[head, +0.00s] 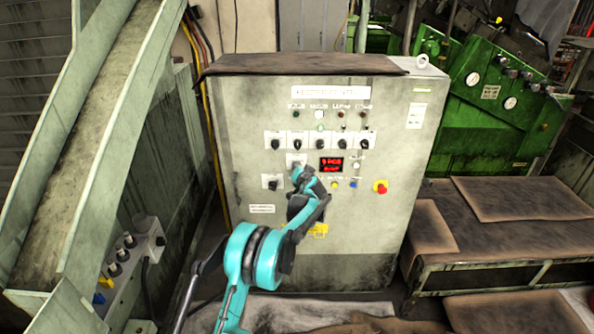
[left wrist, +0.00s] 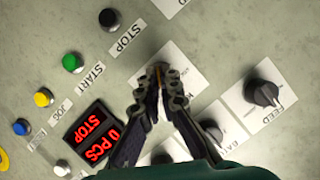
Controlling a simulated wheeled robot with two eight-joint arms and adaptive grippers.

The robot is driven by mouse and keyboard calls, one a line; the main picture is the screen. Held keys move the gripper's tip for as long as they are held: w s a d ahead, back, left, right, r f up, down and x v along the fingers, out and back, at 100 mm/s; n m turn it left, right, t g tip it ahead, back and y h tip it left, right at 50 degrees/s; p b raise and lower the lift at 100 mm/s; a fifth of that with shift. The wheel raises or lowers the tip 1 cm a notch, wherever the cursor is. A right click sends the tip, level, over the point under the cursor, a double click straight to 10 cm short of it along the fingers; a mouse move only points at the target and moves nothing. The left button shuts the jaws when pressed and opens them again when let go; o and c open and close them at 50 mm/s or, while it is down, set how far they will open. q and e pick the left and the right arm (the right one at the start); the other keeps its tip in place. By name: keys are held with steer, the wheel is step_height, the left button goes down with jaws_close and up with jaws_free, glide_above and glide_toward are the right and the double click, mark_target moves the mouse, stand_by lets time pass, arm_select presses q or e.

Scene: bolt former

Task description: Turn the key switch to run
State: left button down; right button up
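The grey control cabinet (head: 385,225) stands ahead with its front panel facing me. The key switch sits on a small white plate (head: 296,159) left of the red display (head: 331,164). In the left wrist view its plate (left wrist: 182,62) shows under my fingertips, with a thin brass-coloured key (left wrist: 159,67) between them. My left gripper (left wrist: 159,82) has its fingers drawn together at the key and appears shut on it. In the head view my left gripper (head: 298,174) is at the switch and hides part of it. The display in the wrist view (left wrist: 90,136) reads "0 PCS STOP". My right gripper is not in view.
Black selector knobs (head: 320,143) line the panel above. A feed knob (left wrist: 262,92) sits close by on the right in the wrist view. A black stop button (left wrist: 108,19) and a red emergency button (head: 381,187) are on the panel. A conveyor chute (head: 95,130) rises at left.

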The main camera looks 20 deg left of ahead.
arm_select(q)
steer(key=shift+m+y, duration=0.6)
steer(key=shift+m, duration=0.3)
steer(key=c, duration=1.8)
jaws_free()
steer(key=shift+f, duration=0.1)
steer(key=shift+o, duration=0.2)
steer(key=v, duration=1.2)
